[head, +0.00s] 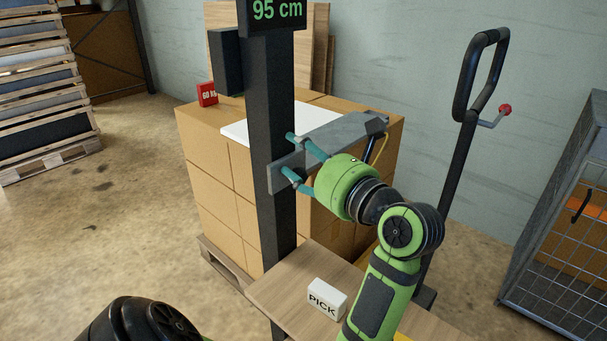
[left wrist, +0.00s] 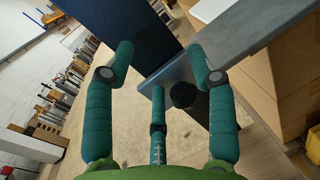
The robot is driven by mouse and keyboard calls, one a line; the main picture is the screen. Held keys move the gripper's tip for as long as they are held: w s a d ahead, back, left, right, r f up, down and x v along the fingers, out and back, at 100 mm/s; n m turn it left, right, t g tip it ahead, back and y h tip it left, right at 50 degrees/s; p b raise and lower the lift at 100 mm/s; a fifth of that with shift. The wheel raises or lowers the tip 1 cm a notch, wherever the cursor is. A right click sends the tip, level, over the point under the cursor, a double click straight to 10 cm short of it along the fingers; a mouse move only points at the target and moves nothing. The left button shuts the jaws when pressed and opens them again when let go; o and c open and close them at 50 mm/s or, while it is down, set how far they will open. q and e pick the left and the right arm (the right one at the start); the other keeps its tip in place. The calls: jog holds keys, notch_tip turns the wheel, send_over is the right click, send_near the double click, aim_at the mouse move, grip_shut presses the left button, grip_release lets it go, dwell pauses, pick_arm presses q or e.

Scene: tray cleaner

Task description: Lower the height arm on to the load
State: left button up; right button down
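The height arm (head: 345,135) is a grey metal bar reaching from the dark column (head: 276,200) across the front of the load. The load (head: 215,180) is a stack of cardboard boxes with a white sheet (head: 240,132) on top. I cannot tell the gap between bar and load. The display (head: 277,12) reads 95 cm. My left gripper (head: 289,155) has its teal fingers spread around the bar's column end. In the left wrist view the fingers (left wrist: 160,58) are wide apart, with the bar (left wrist: 230,45) and a black knob (left wrist: 183,95) beyond them. My right gripper is out of view.
A wooden table (head: 275,290) with a white PICK block (head: 326,298) stands in front. A black handle with a red knob (head: 505,110) rises at right, beside a wire cage (head: 560,250). Stacked pallets (head: 45,100) stand far left. The left floor is open.

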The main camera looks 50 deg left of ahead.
pick_arm(q)
notch_tip(320, 180, up, 5)
jog(key=shift+r, duration=0.2)
dwell(0.6)
